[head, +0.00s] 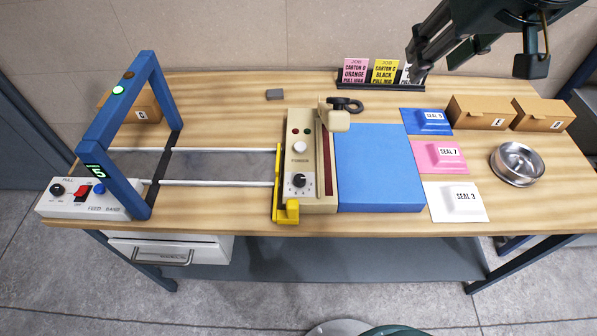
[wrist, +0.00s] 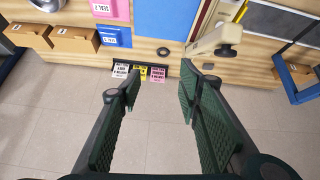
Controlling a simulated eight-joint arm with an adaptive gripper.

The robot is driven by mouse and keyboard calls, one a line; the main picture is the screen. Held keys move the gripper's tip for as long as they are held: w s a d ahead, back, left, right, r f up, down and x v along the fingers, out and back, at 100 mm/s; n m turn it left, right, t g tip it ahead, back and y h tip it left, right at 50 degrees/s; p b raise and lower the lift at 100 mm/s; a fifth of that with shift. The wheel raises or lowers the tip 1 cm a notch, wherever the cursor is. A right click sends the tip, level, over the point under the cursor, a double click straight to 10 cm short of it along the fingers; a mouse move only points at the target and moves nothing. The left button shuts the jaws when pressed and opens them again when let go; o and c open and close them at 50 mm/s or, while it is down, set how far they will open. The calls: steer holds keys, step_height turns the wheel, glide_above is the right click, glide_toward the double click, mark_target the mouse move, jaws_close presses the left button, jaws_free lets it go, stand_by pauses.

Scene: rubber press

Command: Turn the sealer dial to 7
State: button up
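The beige sealer (head: 309,160) stands mid-table, left of a blue mat. Its round dial (head: 299,181), black on a white scale, is near its front end; the setting is too small to read. A white button (head: 299,147) and two small lamps sit behind the dial. The dial is out of the wrist view, where only the sealer's far end (wrist: 221,40) shows. My gripper (head: 478,55) is high over the table's back right, far from the dial. In the wrist view my gripper (wrist: 160,88) has its green finger pads wide apart, with nothing between them.
A blue feed frame (head: 150,85) and feed panel (head: 95,205) stand left. A yellow bar (head: 287,210) runs along the sealer's left side. Seal cards, cartons (head: 480,112) and a metal bowl (head: 517,160) lie right. Job cards (head: 383,72) stand at the back.

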steer(key=w+a+n+p, duration=0.1)
steer(key=a+n+p, duration=0.1)
steer(key=n, duration=0.1)
steer(key=n+g+h+p, duration=0.1)
steer(key=n+g+p, duration=0.6)
steer(key=n+p, duration=1.65)
glide_above(299, 178)
steer(key=b, duration=0.7)
steer(key=f+n, duration=0.2)
steer(key=f, duration=0.6)
steer(key=f+n, duration=0.2)
steer(key=f, duration=0.7)
steer(key=a+f+n, duration=0.1)
steer(key=f+n, duration=0.1)
steer(key=f, duration=0.6)
steer(key=shift+w+f, duration=0.15)
steer(key=shift+f, duration=0.45)
steer(key=shift+f, duration=0.1)
steer(key=shift+d+f, duration=0.25)
steer(key=shift+f, duration=1.65)
steer(key=shift+d+f, duration=0.2)
steer(key=shift+f, duration=1.65)
